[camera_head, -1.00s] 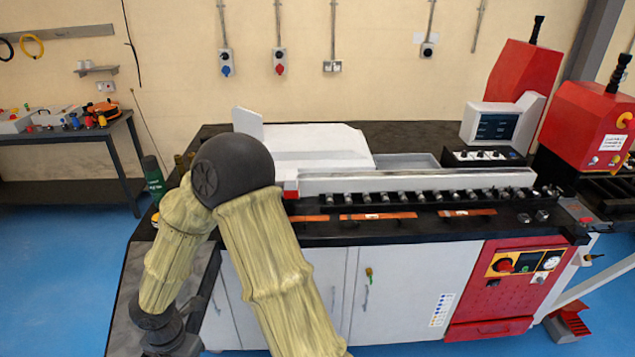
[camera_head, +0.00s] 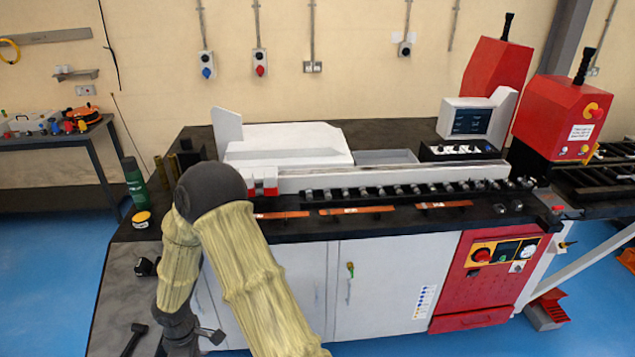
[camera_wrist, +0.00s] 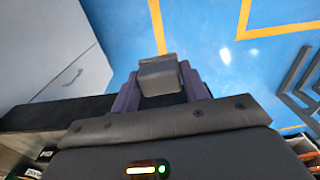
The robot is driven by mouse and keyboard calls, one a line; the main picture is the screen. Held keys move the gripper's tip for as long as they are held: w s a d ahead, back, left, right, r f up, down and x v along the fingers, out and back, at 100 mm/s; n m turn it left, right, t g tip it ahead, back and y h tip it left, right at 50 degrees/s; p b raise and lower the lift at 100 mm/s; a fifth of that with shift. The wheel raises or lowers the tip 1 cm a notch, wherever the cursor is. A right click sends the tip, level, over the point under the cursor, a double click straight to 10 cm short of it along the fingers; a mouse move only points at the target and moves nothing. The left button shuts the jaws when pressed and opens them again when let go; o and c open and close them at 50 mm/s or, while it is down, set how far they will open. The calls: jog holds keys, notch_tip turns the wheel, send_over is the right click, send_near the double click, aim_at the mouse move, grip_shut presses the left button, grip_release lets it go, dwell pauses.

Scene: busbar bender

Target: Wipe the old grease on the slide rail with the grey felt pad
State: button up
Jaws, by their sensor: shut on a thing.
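My gripper (camera_wrist: 160,90) is shut on a small grey block, which looks like the grey felt pad (camera_wrist: 162,76), held between two purple-grey fingers over blue floor in the wrist view. In the head view my arm bends down at the left front of the machine, and its hand is low there, with the pad not clearly seen. The long pale rail (camera_head: 400,176) runs along the machine top, with a row of dark rollers on its front. It may be the slide rail. I cannot make out grease on it for sure. The gripper is apart from it.
Several orange-brown strips (camera_head: 355,210) lie along the black front ledge. A green bottle (camera_head: 134,183) and a yellow-topped round tin (camera_head: 142,218) stand at the left. A monitor (camera_head: 470,121) and red housings (camera_head: 567,118) stand at the right. Blue floor is free at the left.

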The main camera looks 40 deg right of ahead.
jog(key=w+d+f+m, duration=0.2)
jog(key=d+f+m, duration=0.3)
jog(key=m, duration=0.6)
notch_tip(320, 180, down, 2)
jog(key=shift+d+f+b, duration=0.2)
jog(key=shift+d+b, duration=0.15)
jog(key=shift+d, duration=0.05)
